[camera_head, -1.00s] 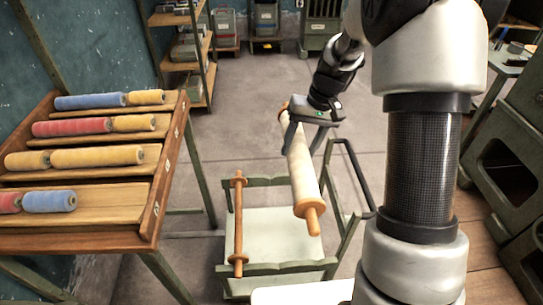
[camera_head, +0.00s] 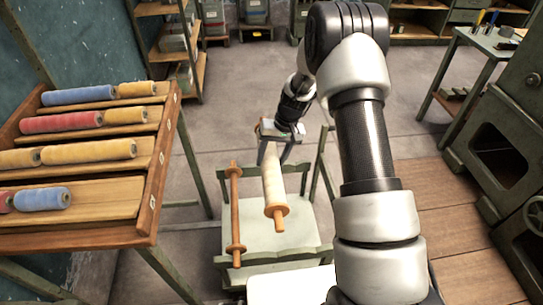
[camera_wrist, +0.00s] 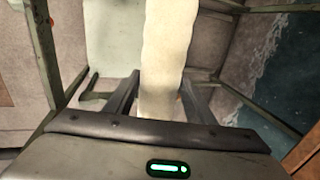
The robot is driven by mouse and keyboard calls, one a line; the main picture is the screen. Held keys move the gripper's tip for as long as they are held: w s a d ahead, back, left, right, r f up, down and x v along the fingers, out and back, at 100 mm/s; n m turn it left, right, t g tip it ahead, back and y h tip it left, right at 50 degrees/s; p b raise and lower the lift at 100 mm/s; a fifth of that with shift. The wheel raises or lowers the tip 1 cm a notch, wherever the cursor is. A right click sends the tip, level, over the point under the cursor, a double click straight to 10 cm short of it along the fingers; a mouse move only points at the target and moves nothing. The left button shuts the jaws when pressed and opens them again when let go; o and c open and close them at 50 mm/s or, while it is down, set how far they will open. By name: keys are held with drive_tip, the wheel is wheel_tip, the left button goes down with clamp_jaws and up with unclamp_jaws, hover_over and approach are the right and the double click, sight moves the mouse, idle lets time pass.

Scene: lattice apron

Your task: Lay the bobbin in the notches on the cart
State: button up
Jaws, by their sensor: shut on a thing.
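The bobbin (camera_head: 273,187) is a long cream roll with orange-brown wooden ends. My gripper (camera_head: 272,150) is shut on it near its far end, and the roll runs down between the fingers in the wrist view (camera_wrist: 166,45). The cart (camera_head: 300,256) is a grey-green frame with a pale bed and shaped end rails. The bobbin hangs over the cart bed, roughly lengthwise; its near end appears above and short of the near rail. A bare wooden rod (camera_head: 235,205) lies across the rails on the cart's left side. The far bobbin end and far notches are largely hidden.
A sloped wooden rack (camera_head: 150,205) with blue, red and yellow spools stands at left. A shelf unit (camera_head: 170,50) is behind it. A green machine (camera_head: 500,150) and small table (camera_head: 485,50) are at right. Floor around the cart is mostly clear.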

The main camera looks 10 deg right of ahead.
wheel_tip(320, 180, down, 19)
drive_tip(key=b, duration=1)
drive_tip(key=shift+f, duration=0.15)
idle(0.4)
drive_tip(key=shift+f+b, duration=0.15)
drive_tip(key=shift+b, duration=0.2)
idle(0.7)
drive_tip(key=shift+f+b, duration=0.9)
drive_tip(key=shift+f, duration=0.2)
drive_tip(key=shift+f, duration=0.25)
drive_tip(key=shift+f+b, duration=0.35)
drive_tip(key=shift+b, duration=0.25)
drive_tip(key=shift+f+b, duration=0.2)
drive_tip(key=shift+b, duration=0.1)
idle(0.4)
drive_tip(key=o, duration=1.5)
